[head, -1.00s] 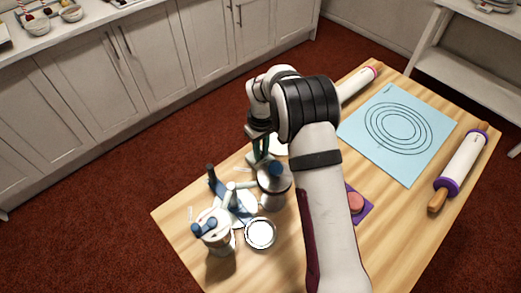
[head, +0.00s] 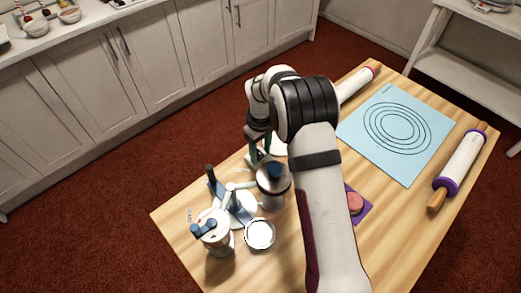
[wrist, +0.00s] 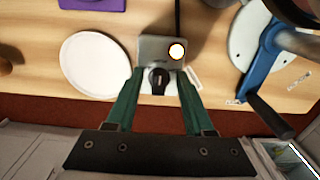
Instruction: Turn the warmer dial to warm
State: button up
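The warmer (wrist: 150,47) is a small grey box in the wrist view, with a round glowing light on its right side and a cord running up from it. Its black dial (wrist: 159,80) is on the side facing me. My gripper (wrist: 160,74) has two green fingers, spread apart on either side of the dial, with a visible gap to it on both sides. The dial's marked settings are too small to read. In the head view my gripper (head: 257,156) is partly hidden by my arm, and the warmer cannot be made out.
A white round plate (wrist: 95,64) lies left of the warmer. A blue-and-white cranked stand (wrist: 262,62) is to its right. In the head view a grey canister (head: 272,185), a lidded jar (head: 213,232) and a small white bowl (head: 260,233) stand nearby. A blue mat (head: 397,135) lies farther right.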

aim_at(261, 154)
notch_tip(261, 154, up, 16)
dwell(0.5)
jog(key=shift+f, duration=0.1)
